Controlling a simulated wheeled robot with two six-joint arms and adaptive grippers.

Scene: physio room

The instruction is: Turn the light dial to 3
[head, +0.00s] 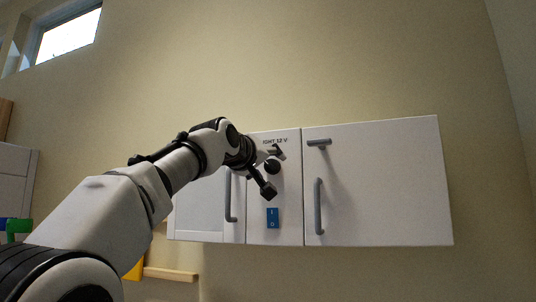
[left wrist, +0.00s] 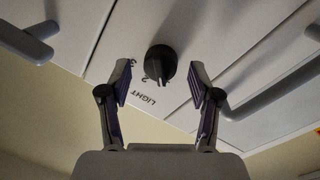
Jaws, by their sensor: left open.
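The light dial (left wrist: 160,62) is a black round knob on a white cabinet panel, with the word LIGHT and small figures printed beside it. In the head view the dial (head: 272,167) shows between the fingers of my left gripper (head: 274,172). In the left wrist view my left gripper (left wrist: 161,74) is open, with one finger to each side of the dial and a gap on both sides. Some figures are partly hidden by the dial and fingers, and I cannot tell which one the dial points to. My right gripper is not in view.
The white wall cabinet (head: 385,185) has grey bar handles (head: 318,205) on the doors beside the dial panel. A blue switch (head: 273,218) sits below the dial. A grey knob (head: 319,143) is on the right door. The wall above is clear.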

